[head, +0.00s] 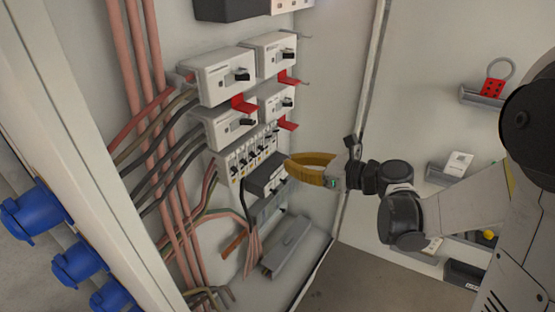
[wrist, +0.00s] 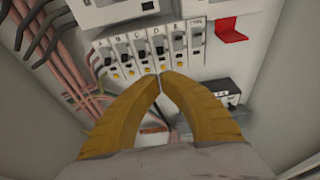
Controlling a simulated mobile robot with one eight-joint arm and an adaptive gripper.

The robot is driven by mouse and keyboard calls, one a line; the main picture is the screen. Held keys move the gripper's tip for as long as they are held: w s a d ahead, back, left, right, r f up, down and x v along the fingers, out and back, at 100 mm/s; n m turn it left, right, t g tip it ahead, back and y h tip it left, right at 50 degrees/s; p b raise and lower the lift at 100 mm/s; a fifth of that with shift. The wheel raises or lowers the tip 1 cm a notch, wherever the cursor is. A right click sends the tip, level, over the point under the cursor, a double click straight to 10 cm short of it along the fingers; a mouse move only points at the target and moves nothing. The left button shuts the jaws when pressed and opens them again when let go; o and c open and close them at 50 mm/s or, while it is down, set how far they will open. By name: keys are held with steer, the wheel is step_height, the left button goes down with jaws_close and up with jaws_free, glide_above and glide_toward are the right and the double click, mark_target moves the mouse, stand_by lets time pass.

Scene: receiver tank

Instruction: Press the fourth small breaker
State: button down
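A row of small breakers (head: 247,152) with dark toggles sits low in the cabinet in the head view. In the wrist view the breakers carry small letters, seemingly A to E from the left, and yellow marks below. The fourth small breaker (wrist: 159,47) is near the middle of the row, with its toggle visible. My gripper (wrist: 160,77) has its two yellow fingers brought together at the tips, with nothing between them. The tips appear just below the fourth breaker; contact cannot be told. In the head view my gripper (head: 287,162) is beside the right end of the row.
Larger breakers (head: 222,76) with red tabs (head: 243,104) sit above the row. A dark grey block (head: 266,178) is below it. Thick cables (head: 150,70) run on the left. The cabinet's side wall (head: 330,90) is close to my arm on the right.

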mark_target(258, 157)
steer(key=b+x, duration=0.1)
steer(key=x, duration=0.8)
steer(key=shift+s+d+r+g+h+p, duration=0.1)
steer(key=shift+r+g+h+p, duration=0.25)
steer(key=shift+p, duration=0.5)
steer(key=shift+s+d+r+g+h+p, duration=0.15)
steer(key=shift+g+h+p, duration=0.3)
steer(key=shift+h+p, duration=0.3)
steer(key=shift+r+g+h+p, duration=0.45)
steer(key=shift+g+h+p, duration=0.05)
steer(key=shift+p, duration=0.6)
steer(key=g+h+p, duration=0.1)
steer(key=r+g+h+p, duration=0.1)
steer(key=p, duration=0.1)
steer(key=shift+s+d+h, duration=0.1)
steer(key=shift+d+h, duration=0.1)
steer(key=shift+h, duration=0.2)
steer(key=shift+f, duration=0.1)
steer(key=shift+d, duration=0.1)
steer(key=shift+r+p, duration=0.55)
steer(key=shift+r, duration=0.25)
